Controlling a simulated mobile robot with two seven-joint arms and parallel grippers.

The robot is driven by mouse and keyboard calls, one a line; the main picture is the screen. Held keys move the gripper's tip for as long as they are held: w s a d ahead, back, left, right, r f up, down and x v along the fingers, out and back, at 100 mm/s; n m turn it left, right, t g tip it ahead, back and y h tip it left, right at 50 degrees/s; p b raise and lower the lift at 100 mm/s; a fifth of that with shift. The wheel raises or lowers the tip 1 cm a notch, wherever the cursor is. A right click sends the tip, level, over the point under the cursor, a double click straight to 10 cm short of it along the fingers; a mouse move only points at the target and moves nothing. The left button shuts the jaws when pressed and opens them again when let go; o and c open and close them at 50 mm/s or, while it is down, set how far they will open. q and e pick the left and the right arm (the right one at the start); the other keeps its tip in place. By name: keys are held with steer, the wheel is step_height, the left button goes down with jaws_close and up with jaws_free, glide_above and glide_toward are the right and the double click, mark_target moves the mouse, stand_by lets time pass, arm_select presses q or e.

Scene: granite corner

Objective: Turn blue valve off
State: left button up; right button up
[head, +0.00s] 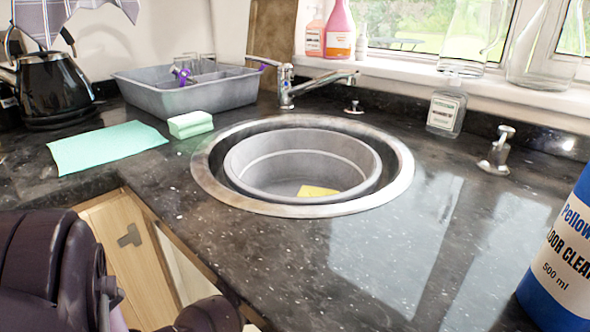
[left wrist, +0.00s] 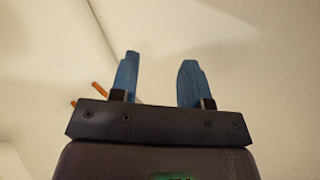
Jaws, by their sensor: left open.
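No blue valve can be made out in either view. My left gripper (left wrist: 160,82) shows in the left wrist view with its two blue fingers apart and nothing between them. Pale, plain surfaces meet at an edge behind it. Small orange pieces (left wrist: 98,88) show just left of the left finger; what they belong to is hidden. In the head view my left arm is at the lower left, and its gripper is out of sight below the counter edge. My right gripper is in neither view.
A wooden cabinet part with a dark hinge (head: 130,236) shows below the dark speckled counter (head: 390,260). The counter holds a round sink (head: 400,180), tap (head: 285,88), grey dish tub (head: 190,97), sponge (head: 190,124), green cloth (head: 105,147), kettle (head: 52,88) and blue cleaner bottle (head: 565,265).

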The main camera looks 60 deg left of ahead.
arm_select(q)
steer(key=w+d+n+t+h, duration=0.1)
steer(key=w+d+t+h, duration=0.2)
steer(key=d+t+h, duration=0.4)
steer(key=w+r+n+t+y, duration=0.1)
steer(key=w+r+n+t, duration=0.5)
steer(key=r+t, duration=0.5)
steer(key=shift+g, duration=0.3)
steer(key=shift+r+b+x, duration=0.15)
steer(key=shift+b+x, duration=0.8)
steer(key=shift+x, duration=1.7)
steer(key=shift+r+b+x, duration=0.15)
steer(key=shift+b+x, duration=0.8)
steer(key=shift+x, duration=1.7)
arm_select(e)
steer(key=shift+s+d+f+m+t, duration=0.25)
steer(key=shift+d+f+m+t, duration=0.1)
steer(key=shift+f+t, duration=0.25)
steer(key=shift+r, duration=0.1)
arm_select(q)
jaws_close()
